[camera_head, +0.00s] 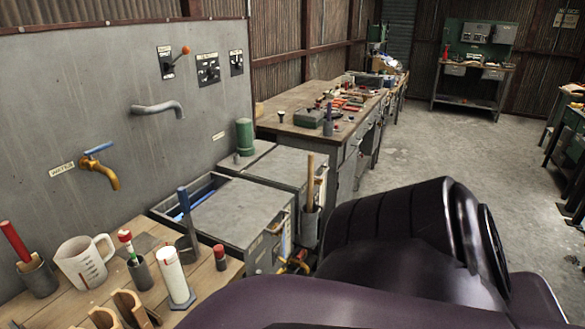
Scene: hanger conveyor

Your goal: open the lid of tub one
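Two grey metal tubs stand side by side along the wall panel. The nearer tub has a flat grey lid (243,212) with a handle (279,221) at its right edge. A gap behind the lid shows a dark inside with something blue (195,196). The farther tub has a flat grey top (275,166) that looks shut. No number is readable on either, so I cannot tell which is tub one. My dark purple arm parts fill the lower right and hide part of the floor. Neither gripper shows.
A wooden bench at front left holds a measuring jug (82,262), a white bottle (173,275) and holders with tools. A brass tap (100,172) and a grey spout (158,109) jut from the panel. A cluttered workbench (285,124) stands beyond.

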